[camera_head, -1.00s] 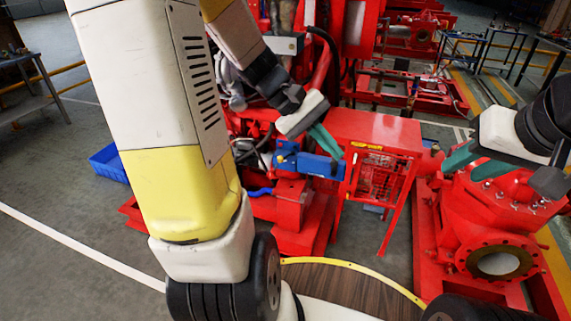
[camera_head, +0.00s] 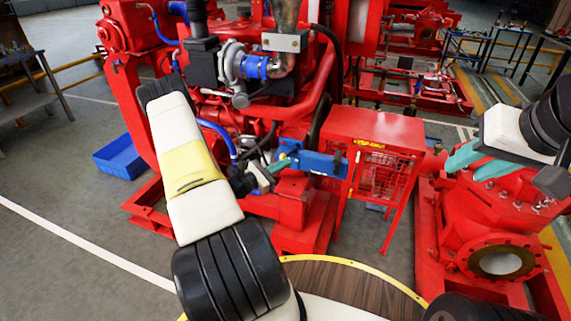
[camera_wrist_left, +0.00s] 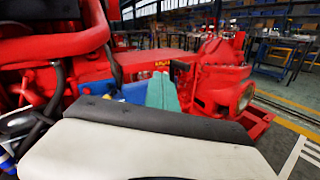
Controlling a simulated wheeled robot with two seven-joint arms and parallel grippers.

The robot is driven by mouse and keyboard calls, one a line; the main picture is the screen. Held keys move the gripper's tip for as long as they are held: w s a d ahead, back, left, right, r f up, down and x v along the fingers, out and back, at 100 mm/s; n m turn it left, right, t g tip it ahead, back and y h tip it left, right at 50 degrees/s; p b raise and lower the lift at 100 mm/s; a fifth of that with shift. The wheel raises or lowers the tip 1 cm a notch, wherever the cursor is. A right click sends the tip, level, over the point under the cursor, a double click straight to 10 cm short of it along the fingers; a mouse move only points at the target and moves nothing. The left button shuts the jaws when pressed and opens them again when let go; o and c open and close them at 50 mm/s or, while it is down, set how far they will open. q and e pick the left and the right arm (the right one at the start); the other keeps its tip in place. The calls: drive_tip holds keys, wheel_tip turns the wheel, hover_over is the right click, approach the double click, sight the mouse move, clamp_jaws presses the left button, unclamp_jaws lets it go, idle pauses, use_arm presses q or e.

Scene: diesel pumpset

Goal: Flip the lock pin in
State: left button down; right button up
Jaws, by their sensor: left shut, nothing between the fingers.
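A blue bracket (camera_head: 318,163) sits on the red machine, left of a red box guard; it also shows in the left wrist view (camera_wrist_left: 133,92). I cannot make out the lock pin for certain; a small dark upright piece (camera_head: 345,165) stands at the bracket's right end. My left gripper (camera_head: 282,164) is shut and empty, its green fingertips at the bracket's left end. I cannot tell whether they touch it. Its closed fingers show in the left wrist view (camera_wrist_left: 162,94). My right gripper (camera_head: 475,163) has its green fingers apart, above the red pump, far from the bracket.
The red box guard (camera_head: 378,135) with a mesh side stands right of the bracket. A red pump (camera_head: 495,225) with a round flange is further right. Engine pipes and hoses crowd behind my left gripper. A blue bin (camera_head: 120,157) lies on the floor at left.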

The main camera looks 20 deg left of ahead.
use_arm(q)
drive_tip(key=s+a+f+n+t+y, duration=0.1)
drive_tip(key=a+f+n+y, duration=0.3)
drive_tip(key=f, duration=0.4)
drive_tip(key=s+a+f+n+y, duration=0.4)
drive_tip(key=a+f+n+y, duration=0.1)
drive_tip(key=f, duration=0.2)
drive_tip(key=shift+a+f+t, duration=0.35)
drive_tip(key=shift+a+t, duration=0.05)
drive_tip(key=w, duration=1.4)
drive_tip(key=shift+f, duration=0.3)
drive_tip(key=shift+w, duration=0.1)
